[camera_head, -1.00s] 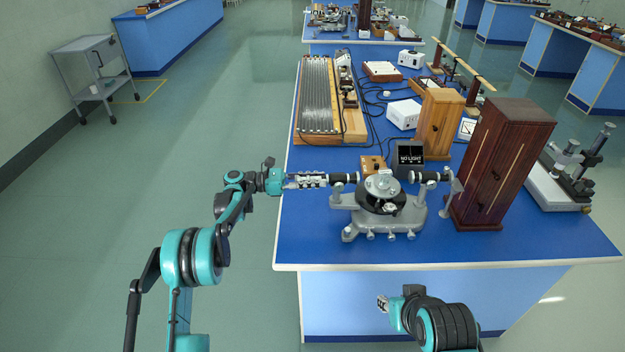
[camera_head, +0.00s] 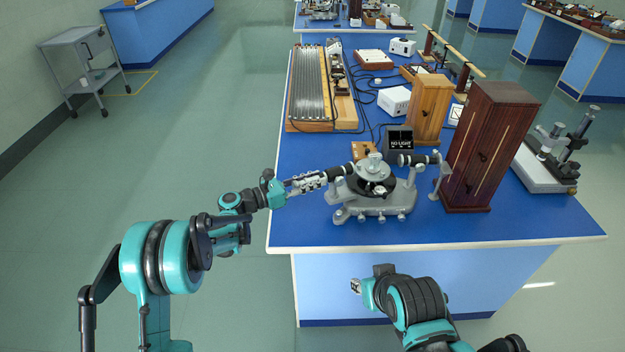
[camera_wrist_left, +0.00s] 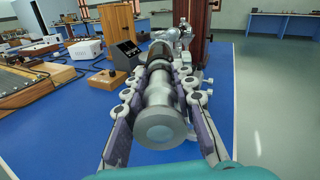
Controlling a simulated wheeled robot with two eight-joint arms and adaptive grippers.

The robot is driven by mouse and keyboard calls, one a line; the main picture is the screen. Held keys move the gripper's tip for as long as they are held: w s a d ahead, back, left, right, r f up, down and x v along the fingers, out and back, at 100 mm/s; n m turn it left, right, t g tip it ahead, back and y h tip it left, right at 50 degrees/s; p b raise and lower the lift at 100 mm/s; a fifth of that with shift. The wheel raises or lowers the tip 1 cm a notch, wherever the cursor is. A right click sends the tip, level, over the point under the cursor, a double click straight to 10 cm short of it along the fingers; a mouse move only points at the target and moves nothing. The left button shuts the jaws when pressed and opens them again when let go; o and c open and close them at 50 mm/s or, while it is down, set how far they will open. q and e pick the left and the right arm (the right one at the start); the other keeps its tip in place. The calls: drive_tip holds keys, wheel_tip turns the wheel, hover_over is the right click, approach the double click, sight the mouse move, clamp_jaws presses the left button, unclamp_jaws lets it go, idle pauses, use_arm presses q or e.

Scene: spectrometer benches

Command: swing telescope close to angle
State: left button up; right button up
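The spectrometer (camera_head: 372,207) stands near the front edge of the blue bench, with a round table on its grey base. Its telescope (camera_head: 341,171) points left and slightly toward the front edge. My left gripper (camera_head: 307,182) reaches in from the left and is closed around the telescope's outer end. In the left wrist view the telescope tube (camera_wrist_left: 163,120) lies lengthwise between the two fingers, its round end facing the camera. A second dark tube (camera_head: 418,159) is on the spectrometer's right. My right gripper (camera_head: 356,287) is low in front of the bench; its fingers are too small to read.
A black display (camera_head: 399,139) reading "NO LIGHT" stands behind the spectrometer. A tall dark wooden cabinet (camera_head: 489,147) stands close on its right, with a lighter wooden case (camera_head: 429,109) behind. The blue bench top (camera_head: 300,227) is clear in front and left.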

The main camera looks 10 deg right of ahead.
use_arm(q)
drive_tip(key=shift+o, duration=1.4)
drive_tip(key=v, duration=1.2)
